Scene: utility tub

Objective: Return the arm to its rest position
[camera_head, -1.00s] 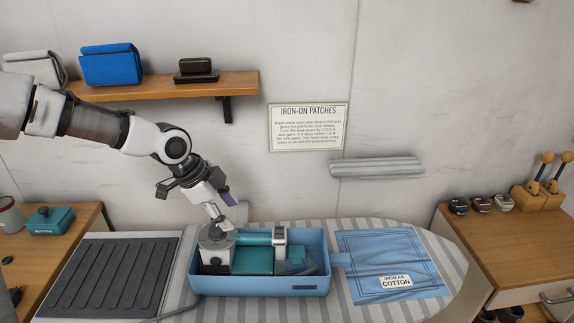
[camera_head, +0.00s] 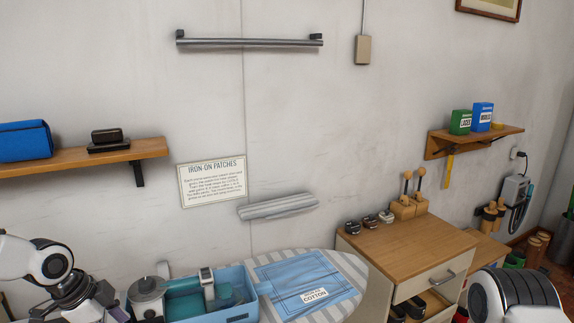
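My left arm comes in at the lower left corner. Its gripper (camera_head: 98,306) is left of the blue tub, partly cut off by the lower edge, so I cannot tell whether its fingers are open or shut. My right arm (camera_head: 515,298) shows only as a white and black joint at the lower right; its gripper is out of view. The blue tub (camera_head: 242,313) sits on the striped ironing board (camera_head: 345,268) with a grey, round-topped device (camera_head: 149,288) and teal items in it. Its front is cut off.
A blue cloth (camera_head: 300,275) with a COTTON label lies right of the tub. A wooden cabinet (camera_head: 410,246) carries several small irons and wooden-handled tools. Wall shelves hang left (camera_head: 80,157) and right (camera_head: 470,143). A sign (camera_head: 212,181) is on the wall.

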